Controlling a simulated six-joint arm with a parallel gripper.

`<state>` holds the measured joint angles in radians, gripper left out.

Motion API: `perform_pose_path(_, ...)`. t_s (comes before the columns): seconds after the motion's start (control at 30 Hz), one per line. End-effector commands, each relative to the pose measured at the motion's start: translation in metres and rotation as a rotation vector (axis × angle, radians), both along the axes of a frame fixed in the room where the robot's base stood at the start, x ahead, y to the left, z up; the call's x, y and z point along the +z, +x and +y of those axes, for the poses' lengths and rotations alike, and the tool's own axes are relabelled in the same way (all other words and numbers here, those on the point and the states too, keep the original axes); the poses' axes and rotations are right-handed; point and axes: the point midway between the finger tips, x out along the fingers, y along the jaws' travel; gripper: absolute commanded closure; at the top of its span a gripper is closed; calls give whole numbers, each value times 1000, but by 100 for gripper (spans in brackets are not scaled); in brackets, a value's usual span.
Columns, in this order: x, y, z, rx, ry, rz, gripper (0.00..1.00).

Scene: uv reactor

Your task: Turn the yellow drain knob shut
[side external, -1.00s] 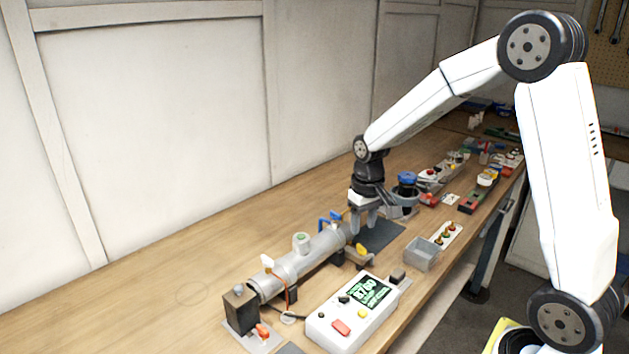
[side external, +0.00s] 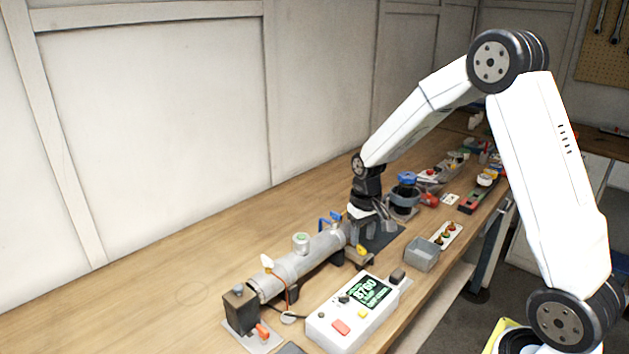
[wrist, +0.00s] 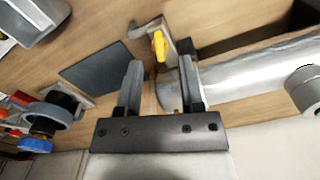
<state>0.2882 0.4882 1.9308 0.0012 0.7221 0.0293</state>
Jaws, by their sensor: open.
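The yellow drain knob (side external: 361,249) is at the right end of the grey metal reactor tube (side external: 318,255), on the side facing the camera. In the wrist view the knob (wrist: 159,45) is beyond the fingertips, near the middle of the gap between the fingers as seen there. My gripper (side external: 371,230) is low over the tube's right end, above and behind the knob. It also shows in the wrist view (wrist: 162,78), open with nothing between its fingers. The knob is apart from both fingers.
A blue-handled valve (side external: 328,220) stands on the tube close left of my gripper. A white control box (side external: 350,318), a grey bin (side external: 421,256) and a blue-topped part (side external: 406,180) stand around. A dark mat (wrist: 95,72) lies beside the knob. Bare bench is behind the tube.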

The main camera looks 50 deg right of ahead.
Motion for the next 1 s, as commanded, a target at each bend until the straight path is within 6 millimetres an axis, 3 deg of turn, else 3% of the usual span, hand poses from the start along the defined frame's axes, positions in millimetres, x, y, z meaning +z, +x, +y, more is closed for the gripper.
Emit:
perform_pose_path(0.23, -23, 0, 0, 0, 1, 1, 51)
perform_pose_path(0.63, -28, 0, 0, 0, 0, -2, 51)
perform_pose_path(0.8, -28, 0, 0, 0, 0, -2, 100)
perform_pose_path(1.0, -28, 0, 0, 0, 0, -2, 100)
